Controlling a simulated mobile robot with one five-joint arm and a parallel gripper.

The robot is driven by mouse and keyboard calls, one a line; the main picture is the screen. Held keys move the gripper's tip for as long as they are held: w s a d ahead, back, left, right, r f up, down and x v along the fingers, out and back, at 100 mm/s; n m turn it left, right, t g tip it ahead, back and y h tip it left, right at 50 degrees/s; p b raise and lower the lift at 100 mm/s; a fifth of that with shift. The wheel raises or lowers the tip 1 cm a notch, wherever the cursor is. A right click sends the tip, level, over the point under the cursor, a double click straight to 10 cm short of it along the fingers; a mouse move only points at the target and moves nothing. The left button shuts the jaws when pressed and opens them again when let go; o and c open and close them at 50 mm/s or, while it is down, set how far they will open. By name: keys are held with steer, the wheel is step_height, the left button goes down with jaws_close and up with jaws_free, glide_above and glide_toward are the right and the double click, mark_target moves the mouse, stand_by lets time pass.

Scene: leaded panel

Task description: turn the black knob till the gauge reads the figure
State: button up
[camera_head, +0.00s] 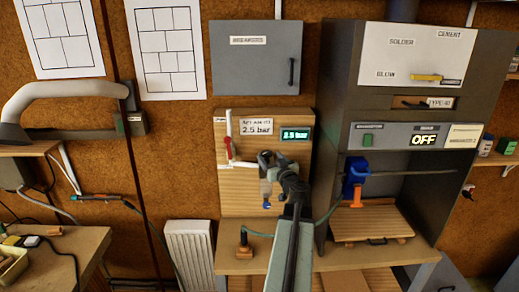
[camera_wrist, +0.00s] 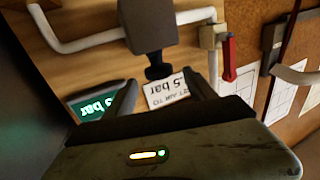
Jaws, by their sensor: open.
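The black knob (camera_wrist: 158,71) hangs under a grey block (camera_wrist: 148,24) in the wrist view, which shows the board upside down. My gripper (camera_wrist: 161,82) is open, its two fingers on either side of the knob's end; I cannot tell whether they touch it. In the head view my gripper (camera_head: 266,160) is in front of the wooden board (camera_head: 235,200) and the knob cannot be made out. The green gauge display (camera_head: 295,134) reads 2.5 bar. The white card (camera_head: 249,127) also says 2.5 bar. Both show partly covered in the wrist view.
A red-handled valve (camera_head: 229,148) on a white pipe is left of my gripper. A grey cabinet (camera_head: 256,57) is above the board. A dark hood (camera_head: 345,70) with a blue-and-orange tool (camera_head: 355,180) stands close on the right. A bench (camera_head: 225,263) lies below.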

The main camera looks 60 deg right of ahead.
steer(key=shift+d, duration=0.15)
steer(key=x, duration=0.7)
steer(key=shift+w+d, duration=0.1)
steer(key=shift+w, duration=0.2)
steer(key=c, duration=1.4)
steer(key=shift+s+m+g+h, duration=0.15)
steer(key=shift+m+g+h, duration=0.75)
steer(key=shift+h, duration=0.2)
steer(key=shift+s+d+m+g+h, duration=0.2)
steer(key=shift+d+m+g+h, duration=0.05)
steer(key=shift+m+g+h, duration=0.4)
steer(key=o, duration=1.4)
